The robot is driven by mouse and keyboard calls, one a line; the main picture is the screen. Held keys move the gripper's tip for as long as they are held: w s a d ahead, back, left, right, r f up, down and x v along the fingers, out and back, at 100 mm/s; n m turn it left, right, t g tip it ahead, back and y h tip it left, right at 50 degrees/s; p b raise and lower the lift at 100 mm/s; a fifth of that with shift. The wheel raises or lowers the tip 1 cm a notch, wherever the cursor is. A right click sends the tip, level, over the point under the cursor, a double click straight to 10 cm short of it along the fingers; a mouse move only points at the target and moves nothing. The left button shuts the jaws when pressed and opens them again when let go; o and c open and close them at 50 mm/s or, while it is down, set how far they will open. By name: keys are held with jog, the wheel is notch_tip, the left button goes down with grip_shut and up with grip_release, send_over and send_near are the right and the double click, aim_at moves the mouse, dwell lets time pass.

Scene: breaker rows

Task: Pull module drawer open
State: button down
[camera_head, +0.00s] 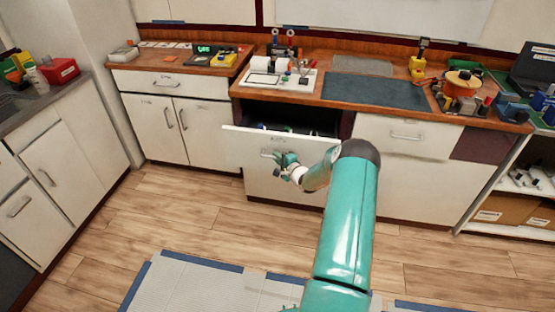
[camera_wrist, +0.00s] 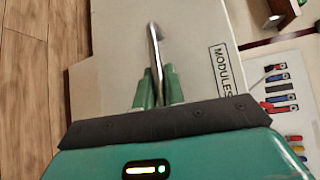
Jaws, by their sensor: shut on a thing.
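The module drawer (camera_head: 240,142) is pulled out from the wooden-topped counter, and its dark inside shows behind the white front. In the wrist view its white front (camera_wrist: 115,77) carries a label reading MODULES (camera_wrist: 222,72). My gripper (camera_head: 283,160) is at the drawer front, near its middle. In the wrist view my green fingers (camera_wrist: 157,88) are shut on the metal bar handle (camera_wrist: 155,40), which runs out beyond the fingertips. Small coloured modules (camera_wrist: 280,87) lie inside the drawer. My arm hides part of the drawer front's right side.
The counter (camera_head: 312,82) above holds a white board, a dark mat (camera_head: 376,92) and several tools. A closed drawer (camera_head: 405,136) is to the right. A pale mat edged with blue tape (camera_head: 200,285) lies on the wooden floor. Floor at left is clear.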

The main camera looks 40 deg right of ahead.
jog(key=c, duration=1.8)
grip_release()
jog(key=shift+d, duration=0.1)
jog(key=shift+o, duration=0.2)
jog(key=s+a+r, duration=0.1)
jog(key=s+r, duration=0.1)
jog(key=s, duration=1.1)
jog(key=shift+s+a, duration=0.25)
jog(key=shift+a, duration=0.05)
